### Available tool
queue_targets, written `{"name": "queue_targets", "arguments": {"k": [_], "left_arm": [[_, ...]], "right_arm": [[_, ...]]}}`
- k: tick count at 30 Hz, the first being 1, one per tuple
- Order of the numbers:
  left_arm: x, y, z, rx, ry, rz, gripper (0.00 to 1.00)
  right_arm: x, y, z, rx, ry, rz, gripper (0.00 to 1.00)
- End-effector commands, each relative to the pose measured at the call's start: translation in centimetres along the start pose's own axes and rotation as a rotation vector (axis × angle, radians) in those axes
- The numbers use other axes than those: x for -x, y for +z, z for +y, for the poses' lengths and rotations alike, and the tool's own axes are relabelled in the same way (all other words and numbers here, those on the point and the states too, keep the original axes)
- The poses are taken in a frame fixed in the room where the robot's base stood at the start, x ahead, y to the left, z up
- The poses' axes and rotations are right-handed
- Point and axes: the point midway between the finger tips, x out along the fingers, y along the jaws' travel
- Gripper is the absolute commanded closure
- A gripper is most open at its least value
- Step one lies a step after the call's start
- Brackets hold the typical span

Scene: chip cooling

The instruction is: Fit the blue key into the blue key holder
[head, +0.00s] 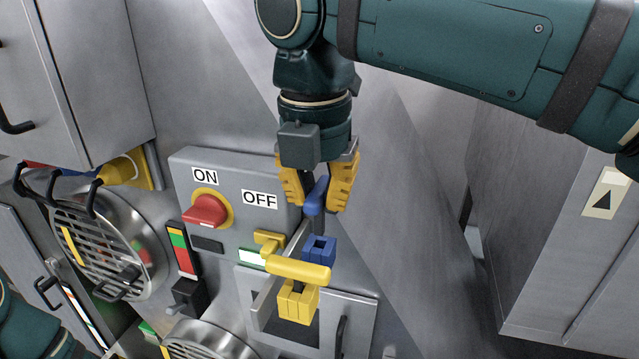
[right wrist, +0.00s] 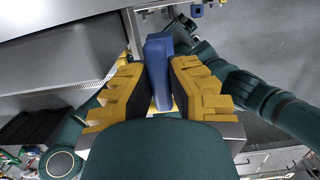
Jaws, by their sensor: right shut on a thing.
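My right gripper (head: 317,190) comes down from the top with its yellow fingers shut on the blue key (head: 315,197). In the right wrist view the blue key (right wrist: 158,62) stands between the two yellow fingers (right wrist: 157,80). The blue key holder (head: 319,250) is a small blue block with a dark square opening on top, just below the key. The key's lower part is partly hidden by the fingers, and I cannot tell whether it touches the holder. My left gripper is out of view.
A yellow key (head: 298,268) sits at the yellow key holder (head: 298,303), close in front of the blue holder. Open room lies to the right.

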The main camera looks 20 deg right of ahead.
Motion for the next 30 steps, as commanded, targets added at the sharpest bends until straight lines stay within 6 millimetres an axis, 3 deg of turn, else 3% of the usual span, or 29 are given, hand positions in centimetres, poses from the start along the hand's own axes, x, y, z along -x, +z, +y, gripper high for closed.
{"name": "queue_targets", "arguments": {"k": [30], "left_arm": [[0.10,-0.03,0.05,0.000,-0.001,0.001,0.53]], "right_arm": [[-0.46,-0.06,0.00,-0.001,0.000,0.000,1.00]]}}
